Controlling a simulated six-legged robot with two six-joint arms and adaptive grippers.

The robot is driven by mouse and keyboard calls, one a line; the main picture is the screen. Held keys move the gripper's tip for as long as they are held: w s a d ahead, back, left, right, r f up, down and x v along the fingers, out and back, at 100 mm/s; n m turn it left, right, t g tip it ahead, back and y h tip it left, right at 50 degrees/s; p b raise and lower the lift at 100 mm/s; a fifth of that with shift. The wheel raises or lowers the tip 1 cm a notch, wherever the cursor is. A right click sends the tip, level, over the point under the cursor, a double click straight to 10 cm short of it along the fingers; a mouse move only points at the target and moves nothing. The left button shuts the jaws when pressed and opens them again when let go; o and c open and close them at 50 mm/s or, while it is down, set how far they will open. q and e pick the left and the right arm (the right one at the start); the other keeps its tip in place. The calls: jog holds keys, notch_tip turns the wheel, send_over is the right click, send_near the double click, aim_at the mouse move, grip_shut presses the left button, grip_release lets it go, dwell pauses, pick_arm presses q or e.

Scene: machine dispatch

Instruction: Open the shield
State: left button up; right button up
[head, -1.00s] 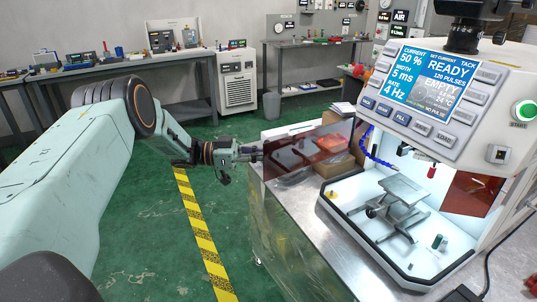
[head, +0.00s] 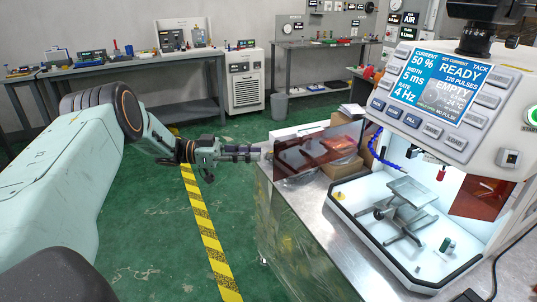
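The shield (head: 318,152) is a dark red-brown see-through panel. It stands upright, swung out at the left side of the machine's lit chamber, above the metal bench top. My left gripper (head: 262,152) is level with the shield, at its left edge. The fingertips are very close to that edge, and I cannot tell whether they touch it. The fingers are seen side-on and small, so their opening is unclear. My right gripper is not in view.
The machine's control panel (head: 438,88) reads READY and EMPTY. A small metal stage (head: 408,195) stands in the open chamber, with another red panel (head: 482,197) at its right. Cardboard boxes (head: 343,168) sit behind the shield. Green floor is free at left.

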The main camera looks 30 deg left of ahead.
pick_arm(q)
jog(key=v, duration=0.6)
jog(key=shift+w+d, duration=0.1)
jog(key=shift+d, duration=0.1)
